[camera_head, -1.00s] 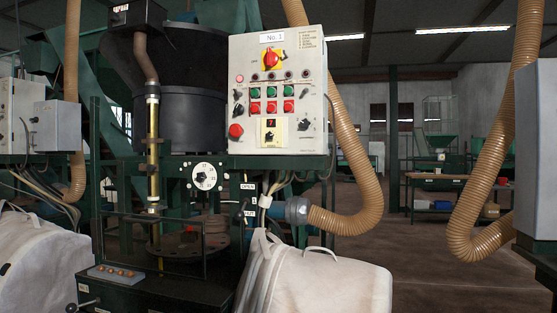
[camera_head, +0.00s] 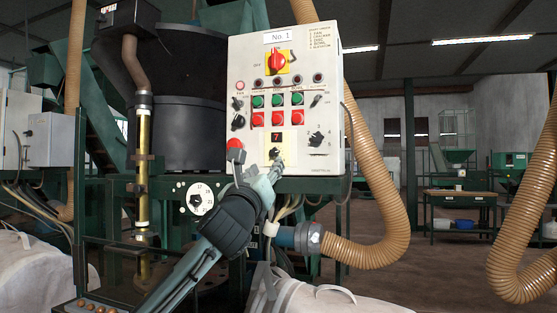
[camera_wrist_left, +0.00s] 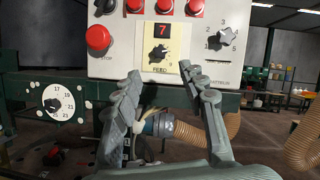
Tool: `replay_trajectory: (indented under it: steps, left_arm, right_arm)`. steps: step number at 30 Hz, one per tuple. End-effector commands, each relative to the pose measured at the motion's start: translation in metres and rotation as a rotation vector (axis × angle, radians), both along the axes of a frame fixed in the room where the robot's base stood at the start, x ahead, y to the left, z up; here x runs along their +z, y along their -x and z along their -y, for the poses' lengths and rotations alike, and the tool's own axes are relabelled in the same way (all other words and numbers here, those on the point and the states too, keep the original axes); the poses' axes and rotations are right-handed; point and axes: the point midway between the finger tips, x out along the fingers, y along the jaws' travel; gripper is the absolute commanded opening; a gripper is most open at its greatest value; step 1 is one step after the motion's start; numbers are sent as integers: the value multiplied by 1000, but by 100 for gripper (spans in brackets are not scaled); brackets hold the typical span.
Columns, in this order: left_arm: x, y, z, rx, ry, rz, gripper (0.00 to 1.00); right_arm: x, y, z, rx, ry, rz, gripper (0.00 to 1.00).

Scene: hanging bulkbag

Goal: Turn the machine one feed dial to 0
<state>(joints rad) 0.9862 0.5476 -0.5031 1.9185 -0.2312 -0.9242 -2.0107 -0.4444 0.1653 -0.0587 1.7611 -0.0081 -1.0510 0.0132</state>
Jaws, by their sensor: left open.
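The No. 1 control panel (camera_head: 325,85) is a light grey box facing me. Its feed dial (camera_wrist_left: 159,54) is a small black knob on a cream plate marked FEED, under a red display that reads 7. The display also shows in the head view (camera_head: 277,137). My left gripper (camera_head: 274,167) is just in front of and below this plate in the head view, partly covering its lower part. In the left wrist view its two grey fingers (camera_wrist_left: 163,83) are spread apart below the dial, with nothing between them. My right gripper is in neither view.
A red stop button (camera_wrist_left: 98,37) and a numbered selector knob (camera_wrist_left: 223,42) flank the dial. A white round dial (camera_head: 199,199) sits at lower left. A tan hose (camera_head: 385,190) curves right of the panel. A pale bag (camera_head: 310,298) stands below.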

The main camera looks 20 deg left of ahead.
Motion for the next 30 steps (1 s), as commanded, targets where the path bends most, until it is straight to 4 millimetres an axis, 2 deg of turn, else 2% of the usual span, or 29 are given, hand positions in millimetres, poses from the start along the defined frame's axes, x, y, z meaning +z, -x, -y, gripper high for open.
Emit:
replay_trajectory:
  steps: [6, 9, 18, 22, 30]
  left_arm:
    - [9, -9, -1, 5, -12, 5, 42]
    - [15, -24, -1, 5, -10, 5, 42]
    - [30, -64, -4, 5, -10, 5, 42]
    - [32, -71, -5, 5, -11, 4, 42]
    - [32, -72, -5, 4, -12, 5, 40]
  right_arm:
    - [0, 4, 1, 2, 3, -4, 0]
    - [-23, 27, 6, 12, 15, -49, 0]
    - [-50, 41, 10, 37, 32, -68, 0]
    - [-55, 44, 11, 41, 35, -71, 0]
    - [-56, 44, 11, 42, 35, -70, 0]
